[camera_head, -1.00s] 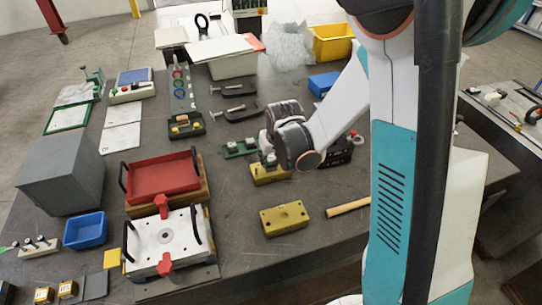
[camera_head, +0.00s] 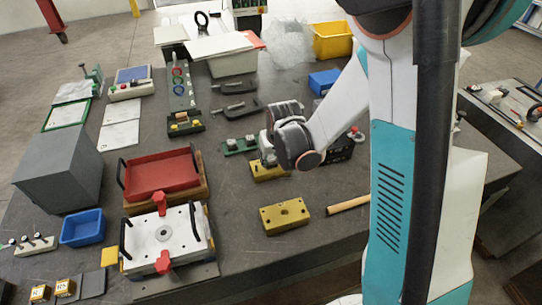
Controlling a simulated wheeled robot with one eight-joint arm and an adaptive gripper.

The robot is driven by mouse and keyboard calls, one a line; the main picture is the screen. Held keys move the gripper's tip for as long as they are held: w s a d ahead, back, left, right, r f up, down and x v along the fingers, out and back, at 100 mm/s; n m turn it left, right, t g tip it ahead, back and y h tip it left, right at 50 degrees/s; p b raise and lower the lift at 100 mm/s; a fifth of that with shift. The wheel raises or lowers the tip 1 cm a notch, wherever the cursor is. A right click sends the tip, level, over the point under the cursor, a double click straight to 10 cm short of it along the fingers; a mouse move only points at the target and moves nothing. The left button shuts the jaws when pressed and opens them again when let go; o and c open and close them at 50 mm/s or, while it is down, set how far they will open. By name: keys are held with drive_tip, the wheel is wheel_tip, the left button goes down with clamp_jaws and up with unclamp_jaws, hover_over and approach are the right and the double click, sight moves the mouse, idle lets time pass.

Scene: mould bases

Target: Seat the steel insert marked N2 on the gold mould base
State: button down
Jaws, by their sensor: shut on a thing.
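My gripper (camera_head: 266,160) is low at the middle of the table, right over a gold block (camera_head: 270,174). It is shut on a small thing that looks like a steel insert. The thing is mostly hidden by the gripper and wrist, and no N2 mark can be read. I cannot tell whether the thing touches the gold block. A second gold block (camera_head: 271,219) with holes in its top lies nearer the front, clear of my gripper. Which gold block is the mould base is not marked legibly.
A green base (camera_head: 233,147) stands just left of my gripper, and a black block (camera_head: 340,152) to the right behind my wrist. A wooden handle (camera_head: 348,204) lies beside the front gold block. A red tray (camera_head: 160,175) and a white clamped plate (camera_head: 185,240) stand left.

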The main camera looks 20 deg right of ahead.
drive_tip(key=shift+f+b, duration=0.35)
drive_tip(key=shift+f, duration=0.05)
drive_tip(key=c, duration=1.1)
unclamp_jaws()
drive_tip(key=shift+r, duration=0.1)
drive_tip(key=v, duration=1.2)
drive_tip(key=shift+s+r+t+b, duration=0.45)
drive_tip(key=shift+s+r+b, duration=0.35)
drive_tip(key=shift+s, duration=2.2)
drive_tip(key=shift+s+r+t+b, duration=0.55)
drive_tip(key=shift+s+b, duration=0.35)
drive_tip(key=shift+s, duration=2.1)
drive_tip(key=shift+s+r+t+b, duration=0.4)
drive_tip(key=shift+s+r+b, duration=0.4)
drive_tip(key=shift+s, duration=2.2)
